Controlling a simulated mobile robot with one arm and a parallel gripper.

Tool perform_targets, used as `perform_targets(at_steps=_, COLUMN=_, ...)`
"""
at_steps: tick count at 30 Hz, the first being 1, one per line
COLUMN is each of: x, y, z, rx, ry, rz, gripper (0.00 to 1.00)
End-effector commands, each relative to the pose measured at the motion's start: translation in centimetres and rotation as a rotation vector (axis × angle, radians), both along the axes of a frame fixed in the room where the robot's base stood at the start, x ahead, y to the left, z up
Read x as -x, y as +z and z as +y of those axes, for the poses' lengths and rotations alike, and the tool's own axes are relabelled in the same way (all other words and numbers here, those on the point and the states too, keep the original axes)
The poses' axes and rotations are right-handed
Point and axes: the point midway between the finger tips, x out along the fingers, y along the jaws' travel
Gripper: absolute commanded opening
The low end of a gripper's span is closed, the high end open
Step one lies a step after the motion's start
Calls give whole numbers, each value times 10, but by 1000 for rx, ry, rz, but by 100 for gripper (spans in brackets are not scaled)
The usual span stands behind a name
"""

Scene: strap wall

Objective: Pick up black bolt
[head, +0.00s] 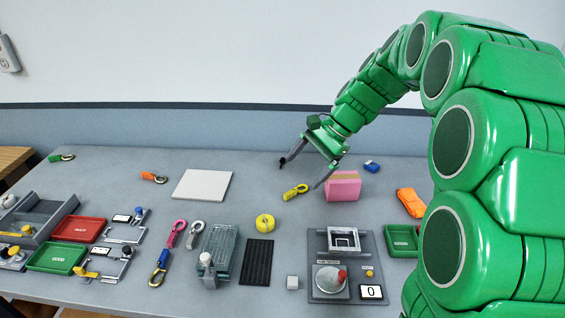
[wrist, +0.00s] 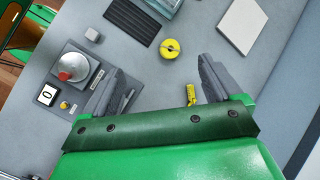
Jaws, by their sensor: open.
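My gripper (head: 301,175) is open and empty above the back middle of the table. Its two grey fingers also show spread apart in the wrist view (wrist: 161,68). A small dark piece (head: 283,161) shows at the tip of the left finger in the head view. I cannot tell whether it is the black bolt or part of the finger. I make out no clear black bolt elsewhere in the head view or between the fingers in the wrist view. The gripper's body hides part of the table in the wrist view.
A yellow carabiner (head: 295,191) lies below the fingers, beside a pink block (head: 343,186). A white plate (head: 202,185), yellow roll (head: 265,222), black ribbed mat (head: 257,262) and grey fixture (head: 346,262) lie nearby. Trays and clips crowd the left; the back left is mostly clear.

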Motion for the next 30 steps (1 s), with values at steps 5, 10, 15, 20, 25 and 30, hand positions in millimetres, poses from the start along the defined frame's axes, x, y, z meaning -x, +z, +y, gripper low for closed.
perform_targets(at_steps=5, x=-41, y=-10, z=7, rx=-52, ry=-75, rz=39, gripper=92)
perform_targets(at_steps=10, x=-77, y=-20, z=13, rx=-101, ry=-147, rz=76, gripper=92)
perform_targets(at_steps=15, x=-114, y=-32, z=17, rx=-149, ry=-216, rz=114, gripper=92)
perform_targets(at_steps=20, x=-146, y=-44, z=19, rx=-193, ry=-278, rz=148, gripper=92)
perform_targets(at_steps=25, x=-179, y=-59, z=20, rx=-240, ry=-342, rz=188, gripper=92)
perform_targets(at_steps=30, x=-208, y=-76, z=21, rx=-286, ry=-403, rz=233, gripper=92)
